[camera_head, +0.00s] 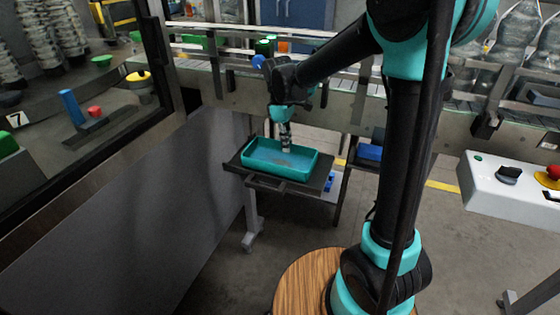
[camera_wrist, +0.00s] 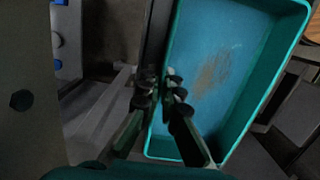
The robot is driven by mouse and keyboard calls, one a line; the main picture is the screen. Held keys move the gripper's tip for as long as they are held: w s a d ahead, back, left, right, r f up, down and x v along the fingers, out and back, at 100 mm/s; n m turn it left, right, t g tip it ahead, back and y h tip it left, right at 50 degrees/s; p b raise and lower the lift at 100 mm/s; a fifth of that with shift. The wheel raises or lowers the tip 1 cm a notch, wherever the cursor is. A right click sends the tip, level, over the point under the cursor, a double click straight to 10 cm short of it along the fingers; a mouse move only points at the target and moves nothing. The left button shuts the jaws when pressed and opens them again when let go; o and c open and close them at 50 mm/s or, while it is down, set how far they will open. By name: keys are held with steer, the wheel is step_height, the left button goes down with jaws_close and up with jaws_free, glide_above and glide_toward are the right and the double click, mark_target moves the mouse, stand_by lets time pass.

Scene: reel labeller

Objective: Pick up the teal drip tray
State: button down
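The teal drip tray (camera_head: 298,169) is a shallow open rectangular box with a brownish stain on its floor. It sits on a dark shelf (camera_head: 237,165) below the conveyor. In the wrist view the tray (camera_wrist: 225,60) fills the right half, with one long wall beside my fingertips. My gripper (camera_head: 286,148) points down at the tray in the head view. In the wrist view my gripper (camera_wrist: 160,86) shows a narrow gap between its fingertips, close to the line of that wall. Whether the fingers touch the wall cannot be told.
A conveyor (camera_head: 340,98) with rails runs behind and above the tray. A grey panel (camera_head: 130,215) stands to the left. A blue bin (camera_head: 370,152) sits right of the shelf. A control box (camera_head: 510,185) with a red button is at the far right.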

stand_by(0.3)
step_height(320, 180, up, 26)
stand_by(1.5)
stand_by(0.4)
